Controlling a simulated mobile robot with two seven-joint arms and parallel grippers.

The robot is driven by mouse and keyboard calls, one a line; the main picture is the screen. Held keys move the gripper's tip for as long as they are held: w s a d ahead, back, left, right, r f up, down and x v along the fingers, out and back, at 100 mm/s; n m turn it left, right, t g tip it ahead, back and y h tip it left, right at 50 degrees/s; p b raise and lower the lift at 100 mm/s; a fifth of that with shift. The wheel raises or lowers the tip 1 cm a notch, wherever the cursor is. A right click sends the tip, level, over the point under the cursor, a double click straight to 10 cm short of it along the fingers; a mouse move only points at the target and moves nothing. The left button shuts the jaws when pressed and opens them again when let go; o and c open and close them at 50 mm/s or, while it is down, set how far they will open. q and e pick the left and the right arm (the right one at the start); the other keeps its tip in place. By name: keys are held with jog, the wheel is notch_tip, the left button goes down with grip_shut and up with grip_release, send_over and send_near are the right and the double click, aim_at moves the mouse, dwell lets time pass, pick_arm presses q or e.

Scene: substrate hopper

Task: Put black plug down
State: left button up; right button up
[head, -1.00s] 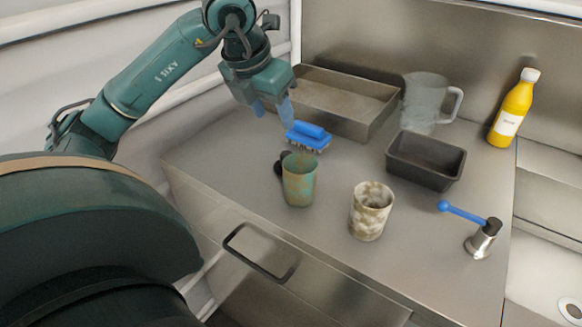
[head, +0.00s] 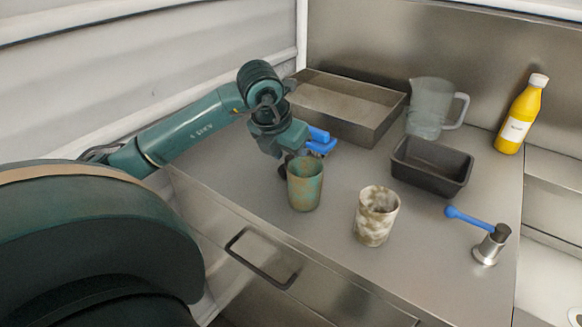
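A small dark object, possibly the black plug (head: 283,169), shows just left of the green-brown cup (head: 305,190). The cup hides part of it. My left gripper (head: 285,156) is low over the counter, right above and behind this dark object and beside the cup. Its fingertips are hidden, so I cannot tell whether it is open or shut or holds anything. A metal cylinder with a black top (head: 491,246) stands at the counter's right front. My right gripper is not in view.
A blue brush (head: 320,140) lies just right of my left gripper. A large metal tray (head: 372,124), a clear jug (head: 430,105), a dark loaf tin (head: 425,182), a yellow bottle (head: 518,118), a marbled cup (head: 376,216) and a blue scoop (head: 468,219) share the counter.

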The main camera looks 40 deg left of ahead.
pick_arm(q)
jog(key=shift+w+f, duration=0.1)
jog(key=shift+f, duration=0.3)
grip_shut()
